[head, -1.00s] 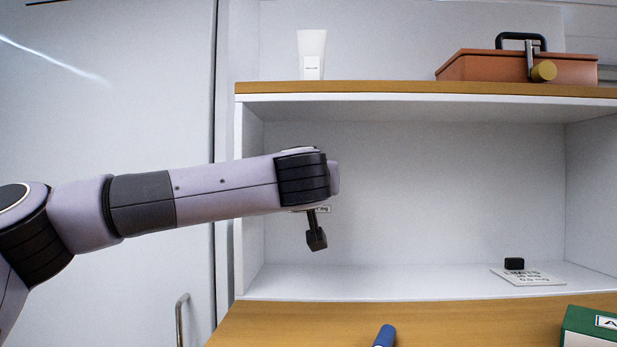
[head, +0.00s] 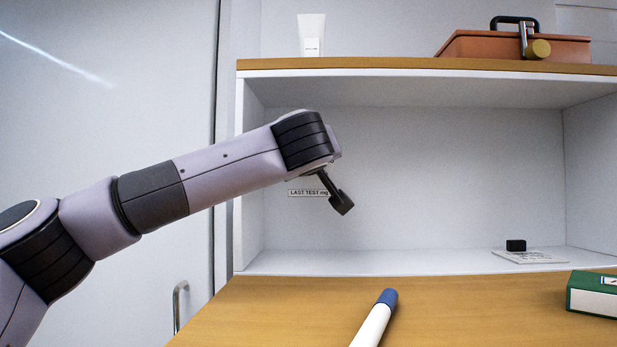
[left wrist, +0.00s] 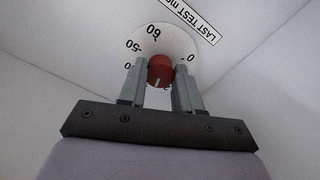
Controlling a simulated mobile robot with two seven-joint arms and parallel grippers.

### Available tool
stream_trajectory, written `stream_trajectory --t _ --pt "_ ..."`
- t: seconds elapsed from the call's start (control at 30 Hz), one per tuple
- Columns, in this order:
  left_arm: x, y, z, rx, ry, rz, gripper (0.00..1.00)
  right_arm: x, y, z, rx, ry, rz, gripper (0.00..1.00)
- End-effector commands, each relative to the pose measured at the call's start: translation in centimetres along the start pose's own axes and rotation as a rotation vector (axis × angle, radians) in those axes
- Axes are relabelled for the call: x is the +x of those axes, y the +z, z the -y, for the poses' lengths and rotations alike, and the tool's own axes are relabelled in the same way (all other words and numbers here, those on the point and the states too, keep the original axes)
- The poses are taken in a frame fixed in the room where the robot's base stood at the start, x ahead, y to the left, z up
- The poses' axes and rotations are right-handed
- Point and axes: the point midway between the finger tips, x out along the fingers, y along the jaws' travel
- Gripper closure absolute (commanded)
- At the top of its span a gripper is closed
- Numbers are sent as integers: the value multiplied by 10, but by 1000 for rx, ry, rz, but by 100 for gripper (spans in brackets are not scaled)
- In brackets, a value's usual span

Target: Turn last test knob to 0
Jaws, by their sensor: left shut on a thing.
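The red knob (left wrist: 160,71) sits on a white round dial (left wrist: 172,40) in the left wrist view. My left gripper (left wrist: 160,76) is shut on the knob, one grey finger on each side. A pale mark on the knob faces down in the picture. Figures stand around the dial, with 60 at the top and a 0 at the right; the lower part is hidden by the fingers. The LAST TEST mg label (left wrist: 200,18) is beside the dial, and in the head view (head: 308,193). There my left gripper (head: 341,203) is before the back wall, and the knob is hidden.
A blue-capped white pen (head: 375,318) lies on the wooden counter (head: 250,310). A green box (head: 592,296) is at right. A small black block (head: 516,245) and a card (head: 530,257) lie in the shelf. A toolbox (head: 515,47) and white container (head: 312,35) stand above.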

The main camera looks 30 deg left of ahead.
Motion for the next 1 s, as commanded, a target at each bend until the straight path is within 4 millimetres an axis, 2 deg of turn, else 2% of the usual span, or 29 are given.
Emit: stream_trajectory --t 0.03,0.1,0.5,1.0 --pt "0 6 2 -46 -1 1 97 6 8 0 4 -2 3 57" --pt "0 6 1 -113 0 1 97 9 11 1 7 -5 5 57" --pt "0 4 0 -493 -1 2 97 22 17 10 17 -28 2 57" --pt "0 2 -1 -967 -2 2 97 34 25 10 22 -34 -1 57"
